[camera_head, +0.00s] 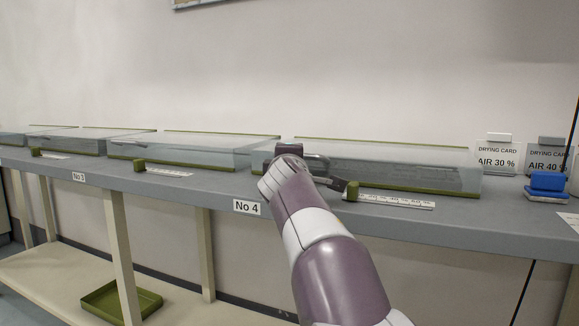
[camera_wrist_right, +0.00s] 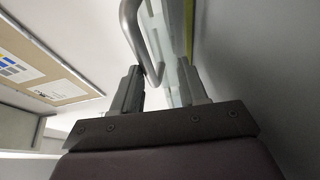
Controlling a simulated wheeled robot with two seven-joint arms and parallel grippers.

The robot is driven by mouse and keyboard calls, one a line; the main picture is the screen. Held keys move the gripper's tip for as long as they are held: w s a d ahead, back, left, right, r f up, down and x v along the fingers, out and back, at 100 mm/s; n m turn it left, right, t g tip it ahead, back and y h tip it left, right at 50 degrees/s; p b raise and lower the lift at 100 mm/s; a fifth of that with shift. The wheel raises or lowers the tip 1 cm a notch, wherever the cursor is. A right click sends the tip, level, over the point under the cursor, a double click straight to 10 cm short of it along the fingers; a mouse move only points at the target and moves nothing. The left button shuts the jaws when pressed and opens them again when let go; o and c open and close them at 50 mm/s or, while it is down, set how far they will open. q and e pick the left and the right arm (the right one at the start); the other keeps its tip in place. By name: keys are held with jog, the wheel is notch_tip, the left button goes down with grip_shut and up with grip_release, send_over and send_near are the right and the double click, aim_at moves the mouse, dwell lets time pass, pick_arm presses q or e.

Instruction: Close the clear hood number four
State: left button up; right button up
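The clear hood number four (camera_head: 420,176) is the long low box on the grey bench at the right, beside the No 4 label (camera_head: 246,207). It appears to lie low over its green-edged base. My right arm reaches across its front left part and hides it there. My right gripper (camera_head: 290,150) is at the hood's front left and mostly hidden by its own wrist. In the wrist view my right gripper (camera_wrist_right: 160,88) has its fingers apart, with a curved grey handle (camera_wrist_right: 132,25) between them. Whether they touch it is unclear. My left gripper is not in view.
Other clear hoods (camera_head: 180,150) stand to the left, by the No 3 label (camera_head: 79,177). A ruler strip (camera_head: 400,201) and green block (camera_head: 352,190) lie at the bench front. Drying cards (camera_head: 497,155) and a blue item (camera_head: 547,183) stand at right. A green tray (camera_head: 105,300) is below.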

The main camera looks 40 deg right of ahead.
jog(key=b+v, duration=0.1)
jog(key=v, duration=1.1)
jog(key=shift+s+a, duration=0.2)
